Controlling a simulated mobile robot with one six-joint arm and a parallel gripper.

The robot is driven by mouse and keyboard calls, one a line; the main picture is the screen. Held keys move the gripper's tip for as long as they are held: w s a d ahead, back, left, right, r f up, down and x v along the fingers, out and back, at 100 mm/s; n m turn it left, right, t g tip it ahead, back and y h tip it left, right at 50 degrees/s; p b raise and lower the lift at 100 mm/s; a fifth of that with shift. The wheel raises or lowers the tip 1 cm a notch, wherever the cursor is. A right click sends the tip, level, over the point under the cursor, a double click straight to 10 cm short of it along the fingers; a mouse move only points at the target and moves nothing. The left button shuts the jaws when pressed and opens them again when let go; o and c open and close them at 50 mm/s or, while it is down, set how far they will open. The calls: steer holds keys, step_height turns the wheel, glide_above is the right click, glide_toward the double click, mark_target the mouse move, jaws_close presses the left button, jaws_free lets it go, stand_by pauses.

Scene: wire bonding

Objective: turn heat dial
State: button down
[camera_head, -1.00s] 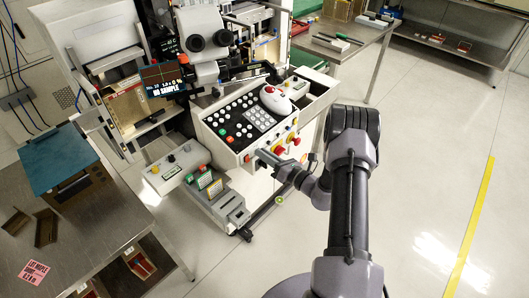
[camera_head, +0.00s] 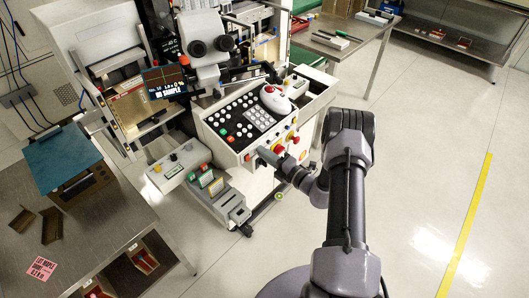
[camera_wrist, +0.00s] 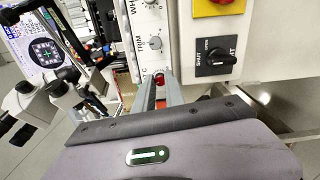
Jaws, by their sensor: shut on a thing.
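The bonding machine's control console (camera_head: 222,143) stands in the middle of the head view. My gripper (camera_head: 262,154) is at the lower part of its front panel. In the wrist view my gripper (camera_wrist: 160,80) reaches the panel with its two fingers close together. It is shut on a small red knob (camera_wrist: 159,79), of which only a part shows between the fingertips. I take it as the heat dial, but no label on it is readable. The fingers hide its sides, and its turned angle cannot be told.
Beside the fingers are grey knobs (camera_wrist: 155,43) on a white panel, a black rotary switch (camera_wrist: 214,58) and a red button on a yellow plate (camera_wrist: 221,8). A microscope (camera_head: 205,46) stands above the console. The floor at right (camera_head: 425,160) is clear.

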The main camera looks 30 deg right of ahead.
steer(key=shift+m+p, duration=0.3)
steer(key=shift+m, duration=1.9)
steer(key=shift+f, duration=0.1)
steer(key=c, duration=1.4)
jaws_free()
steer(key=p+v, duration=0.3)
steer(key=v, duration=1.4)
steer(key=shift+s, duration=0.25)
